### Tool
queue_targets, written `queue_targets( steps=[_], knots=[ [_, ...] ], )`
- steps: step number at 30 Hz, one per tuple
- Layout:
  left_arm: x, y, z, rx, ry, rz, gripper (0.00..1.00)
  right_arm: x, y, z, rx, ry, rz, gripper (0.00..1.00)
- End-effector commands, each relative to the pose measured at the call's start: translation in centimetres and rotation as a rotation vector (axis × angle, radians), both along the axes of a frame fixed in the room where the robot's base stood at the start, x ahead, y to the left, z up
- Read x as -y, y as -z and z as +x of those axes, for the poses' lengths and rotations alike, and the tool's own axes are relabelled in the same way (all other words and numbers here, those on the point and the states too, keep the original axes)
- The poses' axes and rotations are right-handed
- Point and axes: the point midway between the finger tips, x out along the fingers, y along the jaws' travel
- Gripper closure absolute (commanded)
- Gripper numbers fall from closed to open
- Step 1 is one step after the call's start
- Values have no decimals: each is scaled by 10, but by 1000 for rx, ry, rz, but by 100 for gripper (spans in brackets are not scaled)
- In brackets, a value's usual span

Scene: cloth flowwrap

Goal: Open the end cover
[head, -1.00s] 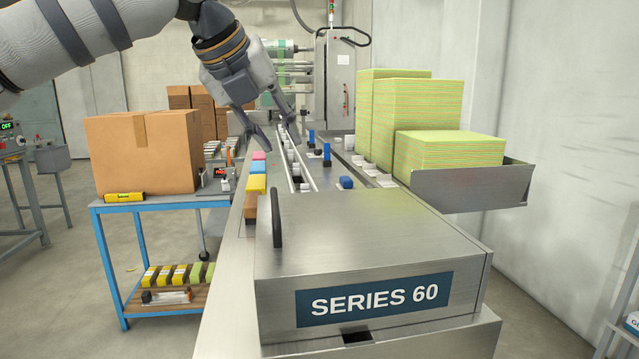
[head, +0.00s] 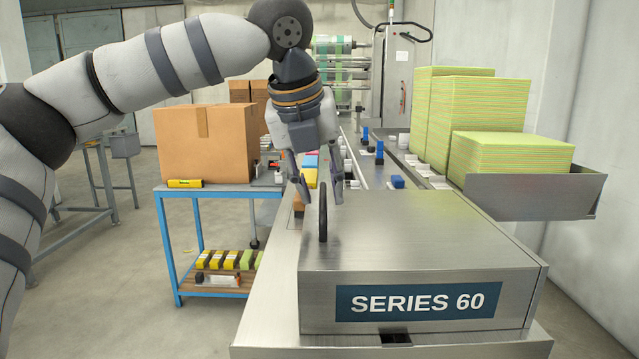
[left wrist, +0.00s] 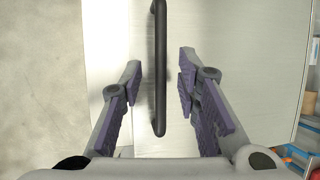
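The end cover (head: 420,240) is a brushed steel box lid with a blue "SERIES 60" label, lying closed at the near end of the machine. A black bar handle (head: 323,212) stands up at its left edge. My left gripper (head: 322,198) points down just above and behind the handle in the head view, with its fingers apart. In the left wrist view the handle (left wrist: 160,70) runs lengthwise between the two open fingers (left wrist: 160,110), touching neither. The right gripper is in no view.
A blue table (head: 222,190) with a cardboard box (head: 205,145) stands at the left. Stacks of green-yellow cloths (head: 510,153) sit in a steel tray (head: 535,197) at the right. The cover's top is clear.

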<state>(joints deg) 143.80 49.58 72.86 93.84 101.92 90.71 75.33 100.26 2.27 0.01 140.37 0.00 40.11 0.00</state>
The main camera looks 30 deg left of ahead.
Motion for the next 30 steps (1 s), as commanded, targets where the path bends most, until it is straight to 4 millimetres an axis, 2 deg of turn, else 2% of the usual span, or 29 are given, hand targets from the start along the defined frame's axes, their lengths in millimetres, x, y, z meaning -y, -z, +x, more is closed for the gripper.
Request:
queue_targets(
  steps=[5,6,9,20,26,30],
  knots=[
    [0,0,0,1,0,1,72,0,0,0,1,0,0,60],
    [0,0,0,1,0,1,82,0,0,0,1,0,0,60],
    [0,-1,0,1,0,1,100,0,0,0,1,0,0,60],
    [1,-6,1,2,0,0,100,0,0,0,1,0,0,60],
    [6,-29,4,6,0,0,100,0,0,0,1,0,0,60],
    [12,-57,9,9,0,-1,100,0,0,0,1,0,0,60]
  ],
)
